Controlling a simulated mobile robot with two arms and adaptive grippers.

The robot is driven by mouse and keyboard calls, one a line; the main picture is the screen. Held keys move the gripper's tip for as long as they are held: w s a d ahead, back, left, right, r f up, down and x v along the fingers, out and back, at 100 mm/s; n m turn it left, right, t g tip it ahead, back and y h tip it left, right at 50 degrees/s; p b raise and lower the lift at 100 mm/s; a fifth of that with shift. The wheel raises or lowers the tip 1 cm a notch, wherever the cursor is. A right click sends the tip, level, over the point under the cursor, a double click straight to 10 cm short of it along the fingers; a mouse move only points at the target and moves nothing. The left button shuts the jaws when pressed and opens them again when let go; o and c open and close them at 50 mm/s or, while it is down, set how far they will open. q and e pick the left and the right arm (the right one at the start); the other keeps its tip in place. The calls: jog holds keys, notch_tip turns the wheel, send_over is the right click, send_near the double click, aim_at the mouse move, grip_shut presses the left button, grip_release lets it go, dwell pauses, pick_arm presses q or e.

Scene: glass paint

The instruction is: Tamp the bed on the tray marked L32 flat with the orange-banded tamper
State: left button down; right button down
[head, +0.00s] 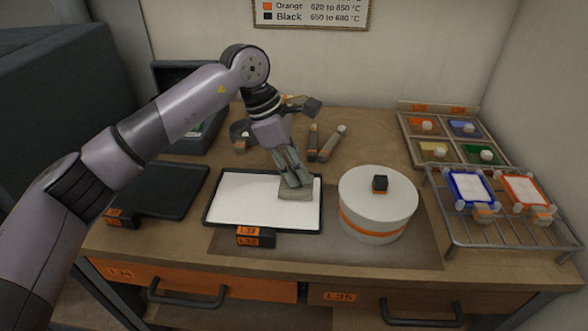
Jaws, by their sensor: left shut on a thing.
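My left gripper (289,168) comes down from above and is shut on a tool with a flat grey block (298,194) at its lower end, apparently a tamper. Its handle is mostly hidden by the fingers, and I cannot see an orange band on it. The block is over the right part of the white bed (245,198), low and seemingly touching it. The bed lies on a dark tray (212,221) with orange labels at its front; their print is too small to read surely. The bed looks even where visible. My right gripper is not in view.
An empty dark tray (165,190) lies to the left. A white round kiln with an orange band (372,229) stands close on the right. Beyond are a wire rack (480,240) with framed pieces and a compartment box (416,148). Long-handled tools (332,143) lie behind the bed.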

pick_arm(q)
jog(key=shift+r, duration=0.25)
jog(key=shift+r+p, duration=1.3)
jog(key=shift+r, duration=0.85)
jog(key=shift+d, duration=0.1)
jog(key=shift+f, duration=0.1)
